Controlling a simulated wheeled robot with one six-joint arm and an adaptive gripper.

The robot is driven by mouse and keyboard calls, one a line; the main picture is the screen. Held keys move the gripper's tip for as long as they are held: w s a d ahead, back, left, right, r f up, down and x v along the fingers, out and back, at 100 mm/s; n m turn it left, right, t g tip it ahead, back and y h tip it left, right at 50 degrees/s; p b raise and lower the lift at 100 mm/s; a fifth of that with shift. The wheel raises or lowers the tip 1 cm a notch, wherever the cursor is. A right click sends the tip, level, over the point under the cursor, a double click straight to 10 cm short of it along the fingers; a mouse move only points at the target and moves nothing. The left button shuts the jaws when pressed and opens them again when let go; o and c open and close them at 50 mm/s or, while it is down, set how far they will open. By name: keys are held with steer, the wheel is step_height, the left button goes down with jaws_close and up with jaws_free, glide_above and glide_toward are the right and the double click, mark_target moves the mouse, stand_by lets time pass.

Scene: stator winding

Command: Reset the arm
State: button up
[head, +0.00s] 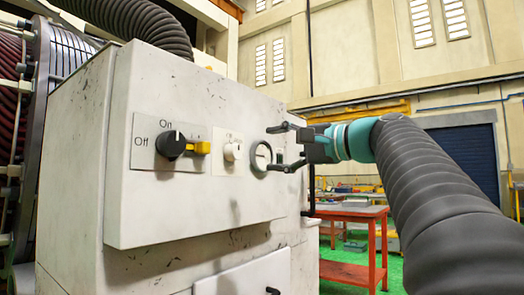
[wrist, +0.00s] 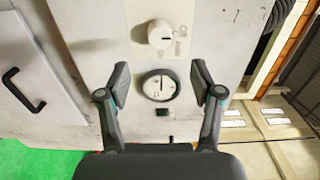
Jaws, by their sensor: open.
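My gripper (head: 280,147) is open in front of the white control cabinet (head: 215,215) in the head view. Its fingers point left toward the panel. In the wrist view my gripper (wrist: 160,85) has its two fingers spread on either side of a round dial (wrist: 159,85) with a dark rim and a vertical slot. I cannot tell whether the fingers touch the panel; nothing is held between them. The dial (head: 261,156) also shows between the fingers in the head view. My arm comes in from the right, in a grey ribbed sleeve with a teal section.
A black rotary switch (head: 171,145) marked On and Off, with a yellow tab (head: 203,148), sits left on the panel. A white knob (head: 232,152) is between it and the dial. A red workbench (head: 350,213) stands behind on green floor. Wound coils (head: 35,130) are at left.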

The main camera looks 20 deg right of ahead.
steer(key=shift+s+d, duration=0.4)
steer(key=shift+s, duration=0.2)
steer(key=w+d+f+h, duration=0.4)
steer(key=d+f, duration=0.2)
steer(key=f, duration=0.4)
step_height(320, 180, down, 16)
steer(key=s+r+g+h, duration=0.1)
steer(key=s+g+h, duration=0.2)
steer(key=g+h, duration=0.1)
steer(key=s+a+f+n+g+h, duration=0.1)
steer(key=s+a+f+n, duration=0.2)
steer(key=s+f, duration=0.4)
steer(key=s+a+f+n+g, duration=0.2)
steer(key=s+a+f+n, duration=0.2)
steer(key=s+f, duration=0.3)
steer(key=s+a+f+n+g+h, duration=0.1)
steer(key=s+a+f, duration=0.4)
steer(key=f, duration=0.8)
steer(key=s+n+g, duration=0.1)
steer(key=s+n, duration=0.1)
steer(key=shift+s+a+n+h+p, duration=0.3)
steer(key=shift+p, duration=0.05)
